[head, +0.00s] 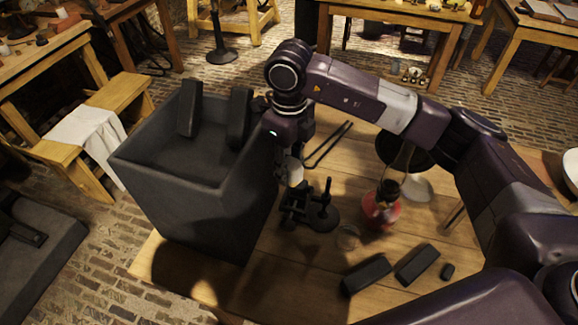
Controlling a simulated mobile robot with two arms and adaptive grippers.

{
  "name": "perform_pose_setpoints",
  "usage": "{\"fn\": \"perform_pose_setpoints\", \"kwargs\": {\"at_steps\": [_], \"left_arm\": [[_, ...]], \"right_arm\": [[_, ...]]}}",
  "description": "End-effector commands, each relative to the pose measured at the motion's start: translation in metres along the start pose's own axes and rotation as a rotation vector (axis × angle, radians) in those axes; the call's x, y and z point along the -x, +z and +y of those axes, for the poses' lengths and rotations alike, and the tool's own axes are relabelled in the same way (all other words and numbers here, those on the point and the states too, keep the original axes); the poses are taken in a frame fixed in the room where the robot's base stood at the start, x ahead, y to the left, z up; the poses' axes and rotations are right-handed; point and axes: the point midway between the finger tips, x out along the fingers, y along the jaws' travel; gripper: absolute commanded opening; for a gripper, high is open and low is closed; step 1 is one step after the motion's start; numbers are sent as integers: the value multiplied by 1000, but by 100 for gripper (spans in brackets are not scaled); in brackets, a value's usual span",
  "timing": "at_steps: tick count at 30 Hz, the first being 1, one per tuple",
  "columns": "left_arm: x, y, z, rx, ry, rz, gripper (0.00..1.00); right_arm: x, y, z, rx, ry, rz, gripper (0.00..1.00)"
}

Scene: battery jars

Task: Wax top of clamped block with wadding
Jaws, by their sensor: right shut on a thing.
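My right gripper (287,162) points down over the table beside the big dark box. It is shut on a small pale piece that looks like the wadding (294,174), which shows at its fingertips. Just below it stands a small black clamp (296,207) on the wooden table (285,270). Whether a block sits in the clamp, and whether the wadding touches anything, I cannot tell; the parts are dark and overlap. My left gripper is out of view.
The tall dark open box (190,215) stands left of the clamp, with dark slabs (190,108) (239,115) leaning inside. A red flask (379,213), a small glass jar (347,238) and black tongs (327,145) stand or lie right of the clamp.

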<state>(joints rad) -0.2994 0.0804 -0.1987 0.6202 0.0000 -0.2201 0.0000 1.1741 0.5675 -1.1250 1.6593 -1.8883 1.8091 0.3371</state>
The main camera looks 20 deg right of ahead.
Motion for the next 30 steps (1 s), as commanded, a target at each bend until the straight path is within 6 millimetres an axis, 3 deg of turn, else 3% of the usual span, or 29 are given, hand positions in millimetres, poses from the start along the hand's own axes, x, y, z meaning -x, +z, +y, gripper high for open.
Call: {"fn": "perform_pose_setpoints", "kwargs": {"at_steps": [13, 24, 30], "left_arm": [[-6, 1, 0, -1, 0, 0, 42], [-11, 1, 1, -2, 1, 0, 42], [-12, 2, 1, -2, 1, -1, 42]], "right_arm": [[-6, -2, -1, -1, 0, 0, 10], [-7, -34, -12, -4, -1, 7, 10], [-7, -40, -14, -2, 1, 7, 10]]}}
